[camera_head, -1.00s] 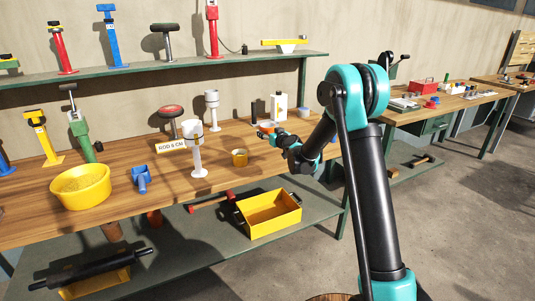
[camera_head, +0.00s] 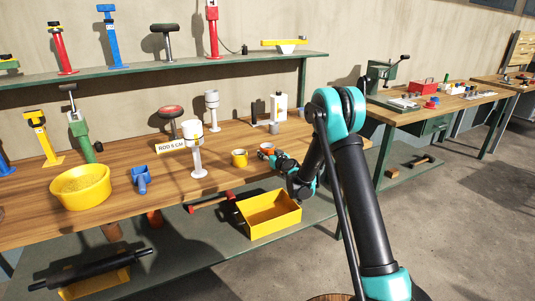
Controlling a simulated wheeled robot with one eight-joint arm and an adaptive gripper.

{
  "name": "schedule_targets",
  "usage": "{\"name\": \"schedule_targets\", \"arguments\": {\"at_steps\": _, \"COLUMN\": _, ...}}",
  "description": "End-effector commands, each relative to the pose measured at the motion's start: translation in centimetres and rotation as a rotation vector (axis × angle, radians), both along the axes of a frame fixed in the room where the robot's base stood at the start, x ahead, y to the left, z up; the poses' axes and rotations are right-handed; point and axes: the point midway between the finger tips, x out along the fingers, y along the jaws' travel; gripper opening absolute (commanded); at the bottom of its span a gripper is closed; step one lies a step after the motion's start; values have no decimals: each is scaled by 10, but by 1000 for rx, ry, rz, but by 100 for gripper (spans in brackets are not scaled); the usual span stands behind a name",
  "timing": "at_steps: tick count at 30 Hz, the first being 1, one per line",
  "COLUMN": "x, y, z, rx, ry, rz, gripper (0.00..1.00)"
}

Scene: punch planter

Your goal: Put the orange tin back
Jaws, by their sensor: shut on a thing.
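The fingers are small and partly hidden behind the wrist. I cannot tell whether the tin touches the bench top or hangs just above it.
A white stand (camera_head: 197,150) and a "ROD 5 CM" sign (camera_head: 171,145) stand to the left. A white bottle (camera_head: 278,106) and a small grey cylinder (camera_head: 274,128) are behind. A yellow bin (camera_head: 270,214) sits on the lower shelf. Bare bench lies around the yellow tin.

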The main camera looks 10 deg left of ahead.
Motion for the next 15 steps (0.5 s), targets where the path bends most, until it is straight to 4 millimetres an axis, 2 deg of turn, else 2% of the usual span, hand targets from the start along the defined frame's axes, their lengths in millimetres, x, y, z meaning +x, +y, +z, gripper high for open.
{"name": "schedule_targets", "arguments": {"at_steps": 4, "x": 0, "y": 0, "z": -3, "rx": 0, "ry": 0, "rz": 0, "gripper": 20}}
{"name": "schedule_targets", "arguments": {"at_steps": 5, "x": 0, "y": 0, "z": -2, "rx": 0, "ry": 0, "rz": 0, "gripper": 60}}
{"name": "schedule_targets", "arguments": {"at_steps": 9, "x": 0, "y": 0, "z": -2, "rx": 0, "ry": 0, "rz": 0, "gripper": 77}}
{"name": "schedule_targets", "arguments": {"at_steps": 15, "x": 0, "y": 0, "z": -2, "rx": 0, "ry": 0, "rz": 0, "gripper": 77}}
